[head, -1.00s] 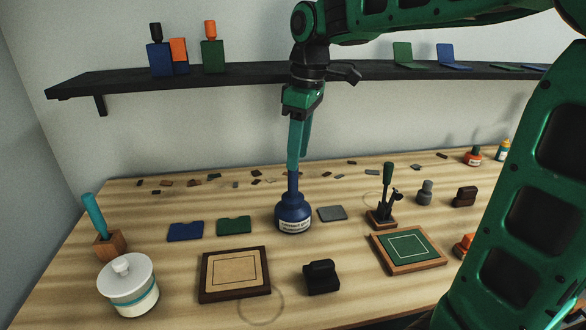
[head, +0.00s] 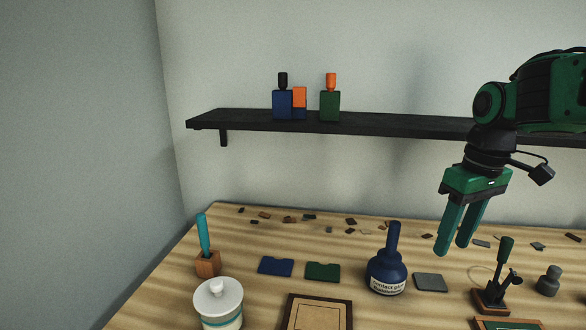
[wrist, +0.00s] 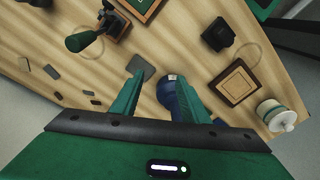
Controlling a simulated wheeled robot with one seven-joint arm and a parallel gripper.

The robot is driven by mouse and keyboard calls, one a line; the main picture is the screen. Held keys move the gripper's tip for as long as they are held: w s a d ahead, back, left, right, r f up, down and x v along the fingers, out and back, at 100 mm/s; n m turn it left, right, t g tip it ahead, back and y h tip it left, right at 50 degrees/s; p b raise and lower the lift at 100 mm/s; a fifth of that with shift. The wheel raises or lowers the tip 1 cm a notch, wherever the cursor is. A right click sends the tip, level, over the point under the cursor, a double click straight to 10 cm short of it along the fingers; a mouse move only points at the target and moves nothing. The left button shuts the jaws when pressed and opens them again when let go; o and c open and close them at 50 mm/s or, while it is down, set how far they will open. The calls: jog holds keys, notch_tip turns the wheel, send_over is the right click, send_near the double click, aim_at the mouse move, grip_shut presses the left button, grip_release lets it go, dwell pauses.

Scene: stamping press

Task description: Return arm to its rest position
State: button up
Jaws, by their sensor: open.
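My gripper (head: 452,246) is green, with its two fingers apart and nothing between them. In the head view it hangs at the right, above the table and in front of the shelf. A dark blue bottle (head: 387,273) with a long neck and a white label stands upright on the table, to the lower left of the fingers and apart from them.
On the wooden table stand a lidded white jar (head: 218,305), a wood block with a teal handle (head: 207,262), blue and green cards, a framed board (head: 317,313) and a small lever press (head: 496,290).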

jog(key=s+d+f+m, duration=0.2)
jog(key=s+f+m, duration=0.1)
jog(key=s, duration=0.3)
jog(key=s+d+f+m, duration=0.3)
jog(key=s+f+m, duration=0.1)
jog(key=s, duration=0.2)
jog(key=s+d+f+m, duration=0.3)
jog(key=s+f, duration=0.1)
jog(key=s, duration=0.2)
jog(key=shift+s+d+m+g+h, duration=0.25)
jog(key=shift+s+m+g+h, duration=0.05)
jog(key=shift+w+f, duration=0.35)
jog(key=shift+w, duration=0.4)
jog(key=shift+s+r, duration=0.1)
jog(key=shift+c, duration=1.2)
